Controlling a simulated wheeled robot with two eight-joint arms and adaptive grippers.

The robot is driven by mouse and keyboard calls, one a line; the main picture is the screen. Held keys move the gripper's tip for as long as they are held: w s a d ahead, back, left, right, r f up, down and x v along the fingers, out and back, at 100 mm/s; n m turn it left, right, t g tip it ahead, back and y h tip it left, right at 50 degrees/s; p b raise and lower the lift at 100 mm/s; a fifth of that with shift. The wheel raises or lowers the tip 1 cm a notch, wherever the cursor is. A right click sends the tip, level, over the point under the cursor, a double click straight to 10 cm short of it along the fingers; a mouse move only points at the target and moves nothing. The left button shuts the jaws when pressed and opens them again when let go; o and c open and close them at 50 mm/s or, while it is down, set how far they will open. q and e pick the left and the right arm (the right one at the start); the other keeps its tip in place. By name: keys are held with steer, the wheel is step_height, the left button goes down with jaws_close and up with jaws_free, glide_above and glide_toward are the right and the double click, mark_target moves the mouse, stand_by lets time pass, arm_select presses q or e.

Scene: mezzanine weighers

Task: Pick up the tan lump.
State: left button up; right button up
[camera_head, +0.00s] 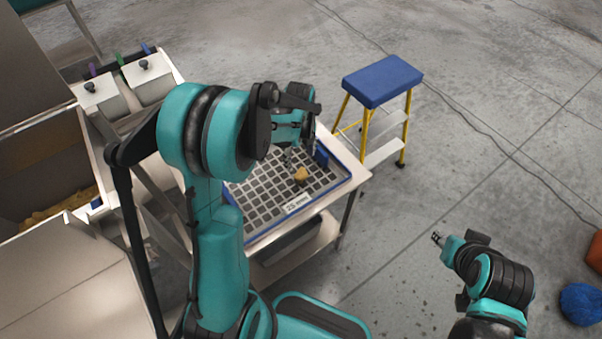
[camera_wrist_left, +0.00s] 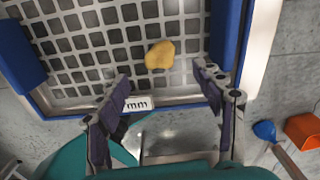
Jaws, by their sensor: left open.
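The tan lump (camera_head: 301,175) lies on a grid screen (camera_head: 262,196) with a blue rim, which sits on a metal table. In the left wrist view the tan lump (camera_wrist_left: 160,55) is ahead of the fingertips, roughly midway between them. My left gripper (camera_head: 297,152) is above the grid near the lump, and its open fingers (camera_wrist_left: 162,78) are spread with nothing between them. The lump is apart from the fingers. My right arm (camera_head: 490,280) is at the lower right, away from the table; its finger state is too small to tell.
A blue-topped step stool (camera_head: 382,80) with yellow legs stands behind the table. Bins (camera_head: 120,90) with white lids and a large hopper (camera_head: 40,180) are at the left. A blue block (camera_head: 321,155) sits at the grid's edge. The floor at right is mostly clear.

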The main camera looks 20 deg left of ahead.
mark_target(300, 173)
arm_select(q)
steer(key=shift+a+f, duration=0.1)
steer(key=shift+f, duration=0.3)
step_height(300, 173, down, 2)
steer(key=shift+f+m+b, duration=0.1)
steer(key=shift+m+b, duration=0.2)
steer(key=shift+b, duration=0.15)
steer(key=f+b, duration=0.1)
steer(key=f, duration=0.1)
steer(key=f+b, duration=0.1)
steer(key=f, duration=0.2)
steer(key=shift+d+f, duration=0.2)
steer(key=shift+f, duration=0.05)
steer(key=shift+s+r, duration=0.1)
steer(key=c, duration=1.1)
